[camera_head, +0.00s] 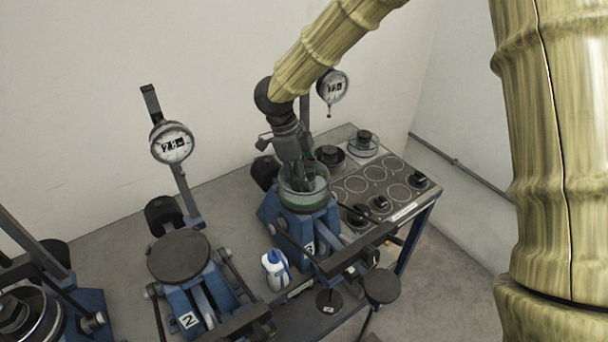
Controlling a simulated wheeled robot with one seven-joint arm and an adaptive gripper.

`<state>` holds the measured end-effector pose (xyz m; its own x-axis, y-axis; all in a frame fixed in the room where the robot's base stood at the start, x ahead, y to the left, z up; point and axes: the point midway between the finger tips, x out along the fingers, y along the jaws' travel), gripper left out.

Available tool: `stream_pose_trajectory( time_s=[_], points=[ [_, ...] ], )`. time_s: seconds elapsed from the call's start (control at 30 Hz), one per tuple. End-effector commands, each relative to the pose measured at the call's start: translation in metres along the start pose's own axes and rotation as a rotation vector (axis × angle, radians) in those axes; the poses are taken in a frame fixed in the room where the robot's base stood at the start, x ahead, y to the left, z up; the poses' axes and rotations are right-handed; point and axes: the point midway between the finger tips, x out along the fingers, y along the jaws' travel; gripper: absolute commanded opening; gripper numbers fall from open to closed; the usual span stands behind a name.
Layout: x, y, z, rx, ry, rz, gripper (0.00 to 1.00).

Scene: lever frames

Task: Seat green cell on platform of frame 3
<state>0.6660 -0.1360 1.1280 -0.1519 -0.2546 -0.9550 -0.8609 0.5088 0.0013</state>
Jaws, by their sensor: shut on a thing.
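The green cell (303,199) is a clear round dish with a greenish band, at frame 3. My gripper (299,182) reaches down from above and is shut on the cell. Frame 3 (309,247) is a blue lever frame with its number on the front. The cell is over the top of frame 3 and hides its platform. I cannot tell whether the cell touches the platform or hangs just above it.
Frame 2 (188,320) stands to the left with a bare dark round platform (179,256) and a dial gauge (171,143). A white and blue bottle (275,268) stands between the frames. A tray with round places (374,173) lies to the right. Another dial (332,86) hangs behind my arm.

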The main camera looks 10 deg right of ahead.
Motion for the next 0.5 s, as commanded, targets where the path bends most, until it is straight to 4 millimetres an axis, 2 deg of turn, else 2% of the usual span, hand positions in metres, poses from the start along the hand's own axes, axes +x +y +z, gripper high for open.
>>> stream_pose_trajectory(
  time_s=[0.5],
  points=[
    [0.0035, -0.0004, 0.0016, 0.0, -0.001, -0.001, 0.0]
  ],
)
